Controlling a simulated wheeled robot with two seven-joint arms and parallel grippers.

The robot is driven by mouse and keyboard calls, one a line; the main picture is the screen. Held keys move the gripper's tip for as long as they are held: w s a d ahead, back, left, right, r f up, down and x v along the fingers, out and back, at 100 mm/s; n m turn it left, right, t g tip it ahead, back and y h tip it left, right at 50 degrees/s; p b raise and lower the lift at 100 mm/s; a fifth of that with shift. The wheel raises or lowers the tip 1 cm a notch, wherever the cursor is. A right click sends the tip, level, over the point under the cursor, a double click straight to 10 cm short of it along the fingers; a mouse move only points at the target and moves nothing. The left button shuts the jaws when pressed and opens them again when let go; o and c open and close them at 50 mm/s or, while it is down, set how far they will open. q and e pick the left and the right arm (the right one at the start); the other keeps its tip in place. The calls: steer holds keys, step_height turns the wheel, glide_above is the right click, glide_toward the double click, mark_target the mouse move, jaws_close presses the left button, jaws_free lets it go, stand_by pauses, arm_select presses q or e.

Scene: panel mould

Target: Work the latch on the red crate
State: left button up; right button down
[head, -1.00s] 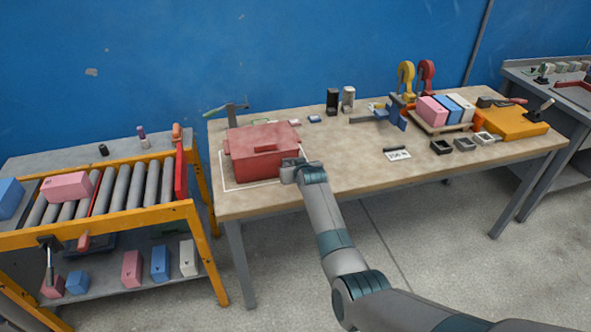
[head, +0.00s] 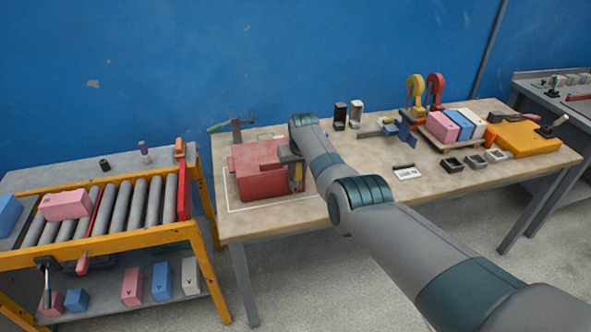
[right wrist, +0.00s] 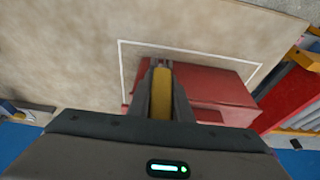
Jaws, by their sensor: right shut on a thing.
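The red crate (head: 262,182) stands on the left part of the wooden table, inside a white outline; it also shows in the right wrist view (right wrist: 215,88). My right gripper (head: 296,180) points down at the crate's right side. It is shut on a yellow upright piece (right wrist: 162,92), seen between the fingers in the right wrist view, which looks like the crate's latch. The gripper and wrist hide part of the crate's top and right side. Whether the latch is fastened I cannot tell. My left gripper is not in view.
A green-handled tool on a stand (head: 235,128) is behind the crate. A roller conveyor (head: 120,215) with a pink block (head: 66,205) is to the left.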

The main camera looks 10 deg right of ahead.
steer(key=shift+f, duration=0.1)
steer(key=shift+s, duration=0.1)
stand_by(0.3)
steer(key=c, duration=1.6)
jaws_free()
steer(key=shift+r, duration=0.2)
steer(key=shift+p+v, duration=0.75)
steer(key=shift+v, duration=0.3)
steer(key=b+v, duration=0.1)
steer(key=v, duration=0.6)
steer(key=b+v, duration=0.1)
steer(key=v, duration=0.7)
steer(key=shift+w+b, duration=0.25)
steer(key=shift+b, duration=0.15)
steer(key=shift+f, duration=0.1)
